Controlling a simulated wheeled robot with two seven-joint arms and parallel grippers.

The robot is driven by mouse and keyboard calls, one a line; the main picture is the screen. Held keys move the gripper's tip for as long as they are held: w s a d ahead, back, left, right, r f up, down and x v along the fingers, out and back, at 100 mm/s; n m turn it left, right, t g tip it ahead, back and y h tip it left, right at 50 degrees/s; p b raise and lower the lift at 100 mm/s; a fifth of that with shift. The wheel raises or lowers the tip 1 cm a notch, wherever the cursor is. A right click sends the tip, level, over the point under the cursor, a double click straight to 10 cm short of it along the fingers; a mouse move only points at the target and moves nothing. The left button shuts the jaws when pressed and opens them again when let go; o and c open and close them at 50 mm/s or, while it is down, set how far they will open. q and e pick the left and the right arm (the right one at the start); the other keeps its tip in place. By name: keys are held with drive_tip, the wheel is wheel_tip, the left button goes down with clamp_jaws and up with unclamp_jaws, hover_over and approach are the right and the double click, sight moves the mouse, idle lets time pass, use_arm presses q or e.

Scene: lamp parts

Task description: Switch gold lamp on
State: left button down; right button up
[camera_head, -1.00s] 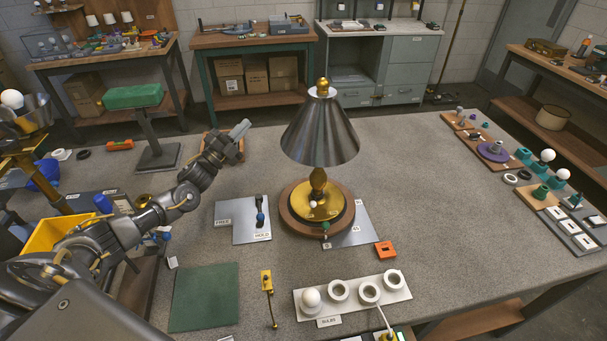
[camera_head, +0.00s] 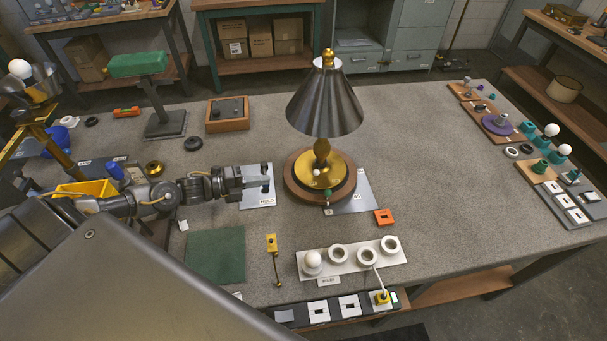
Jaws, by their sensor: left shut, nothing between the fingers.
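The gold lamp stands on the bench in the middle of the head view, with a dark metal cone shade (camera_head: 325,104), a gold stem and a gold disc (camera_head: 335,172) on a round wooden base. A small white knob (camera_head: 316,172) sits on the disc, and a small green piece (camera_head: 327,194) is at the base's front edge. My left gripper (camera_head: 266,184) is shut and empty, just left of the wooden base. It is over the grey plate (camera_head: 259,201) marked HOLD and hides most of that plate's lever. My right gripper is not in view.
In front of the lamp are an orange square (camera_head: 384,217), a white holder (camera_head: 347,264) with a bulb and rings, and a socket strip (camera_head: 333,310). A green mat (camera_head: 216,255) lies at left front. A green-topped stand (camera_head: 165,123) is behind my arm.

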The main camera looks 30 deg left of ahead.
sight(313, 174)
use_arm(q)
drive_tip(key=b+x, duration=0.4)
drive_tip(key=x, duration=0.8)
drive_tip(key=shift+w+d+f, duration=0.2)
drive_tip(key=shift+w+d, duration=0.35)
drive_tip(key=shift+d, duration=0.1)
drive_tip(key=shift+d, duration=0.1)
drive_tip(key=shift+s+n+y, duration=0.1)
drive_tip(key=shift+n+y, duration=0.2)
